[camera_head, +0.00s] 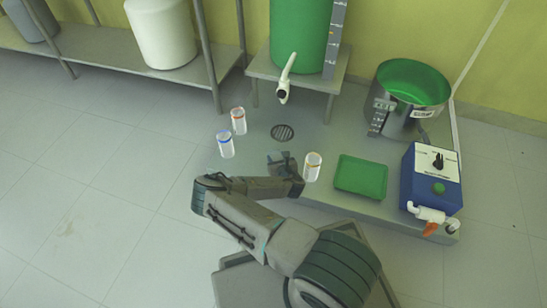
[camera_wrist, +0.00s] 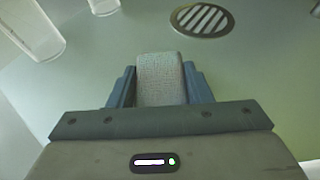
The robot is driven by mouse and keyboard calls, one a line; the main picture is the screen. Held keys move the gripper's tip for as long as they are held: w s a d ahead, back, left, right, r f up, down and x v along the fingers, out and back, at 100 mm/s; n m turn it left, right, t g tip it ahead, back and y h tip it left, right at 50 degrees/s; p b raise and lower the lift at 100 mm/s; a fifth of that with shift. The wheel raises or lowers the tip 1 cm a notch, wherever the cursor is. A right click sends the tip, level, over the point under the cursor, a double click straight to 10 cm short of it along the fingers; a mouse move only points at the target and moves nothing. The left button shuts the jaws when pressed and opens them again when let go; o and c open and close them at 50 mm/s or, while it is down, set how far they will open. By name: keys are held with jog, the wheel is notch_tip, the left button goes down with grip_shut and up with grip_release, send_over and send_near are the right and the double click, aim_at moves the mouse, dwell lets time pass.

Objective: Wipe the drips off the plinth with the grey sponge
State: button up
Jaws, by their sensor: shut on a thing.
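My gripper (camera_head: 282,165) is over the front part of the grey-green plinth (camera_head: 325,125), just in front of the round drain. In the wrist view my gripper (camera_wrist: 160,78) is shut on the grey sponge (camera_wrist: 160,80), a pale block between the two blue-grey fingers. In the head view the sponge is hard to tell from the fingers. I cannot tell whether the sponge touches the plinth. No drips can be made out clearly in either view.
The drain (camera_head: 283,132) also shows in the wrist view (camera_wrist: 202,20). Red-banded (camera_head: 238,121) and blue-banded (camera_head: 225,145) cups stand left; a yellow-banded cup (camera_head: 313,166) stands close right. Further right are a green tray (camera_head: 361,177) and blue box (camera_head: 419,185). A white tap (camera_head: 286,78) overhangs behind.

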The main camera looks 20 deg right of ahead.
aim_at(256, 157)
jog(key=shift+s+d, duration=1.05)
jog(key=shift+d, duration=0.3)
jog(key=shift+w+a, duration=0.1)
jog(key=shift+w+a, duration=0.75)
jog(key=shift+a, duration=0.35)
jog(key=shift+w+a+f, duration=0.1)
jog(key=shift+w+a, duration=0.55)
jog(key=shift+a, duration=0.25)
jog(key=shift+w+a+f, duration=0.1)
jog(key=shift+w+a, duration=0.5)
jog(key=shift+a, duration=0.3)
jog(key=shift+w+a+r, duration=0.1)
jog(key=shift+w+a, duration=0.7)
jog(key=shift+a, duration=0.3)
jog(key=shift+w+a+r, duration=0.1)
jog(key=shift+w+a, duration=0.7)
jog(key=shift+a, duration=0.3)
jog(key=shift+r, duration=0.1)
jog(key=shift+d+r+p, duration=0.1)
jog(key=shift+r+p, duration=1.55)
jog(key=shift+r, duration=1.35)
